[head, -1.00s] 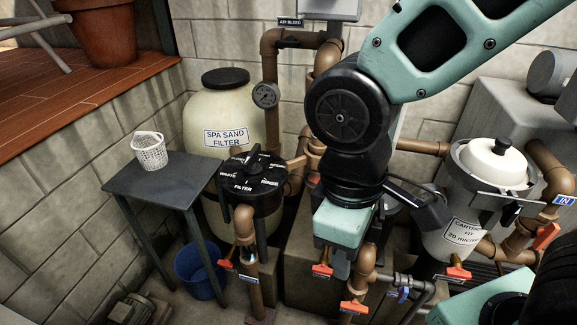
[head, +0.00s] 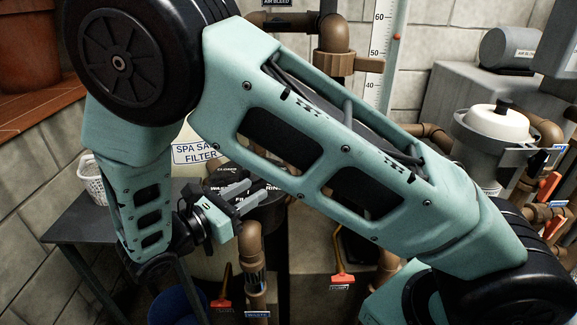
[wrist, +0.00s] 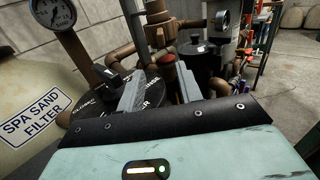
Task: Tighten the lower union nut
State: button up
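My gripper (head: 247,190) is at the left of the head view, over the black multiport valve head (head: 268,214) of the spa sand filter. In the wrist view my gripper (wrist: 159,92) shows two grey fingers apart, with nothing held between them. A brown collar like a union nut (head: 334,64) sits on the upright pipe at the top of the head view, above my arm. Brown fittings (head: 251,240) also stand below the valve head. I cannot tell which fitting is the lower union nut; my arm hides much of the pipework.
A dark side table (head: 75,225) with a white basket (head: 93,178) stands at left. A blue bucket (head: 178,305) is below. Red-handled valves (head: 343,278) stand low in the middle. A cartridge filter (head: 490,135) is at right. A pressure gauge (wrist: 55,12) shows in the wrist view.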

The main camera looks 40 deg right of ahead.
jog(key=w+d, duration=0.1)
jog(key=d, duration=0.4)
jog(key=w+d+p, duration=0.1)
jog(key=d, duration=0.5)
jog(key=w+d+p, duration=0.1)
jog(key=d, duration=0.4)
jog(key=shift+d, duration=0.4)
grip_shut()
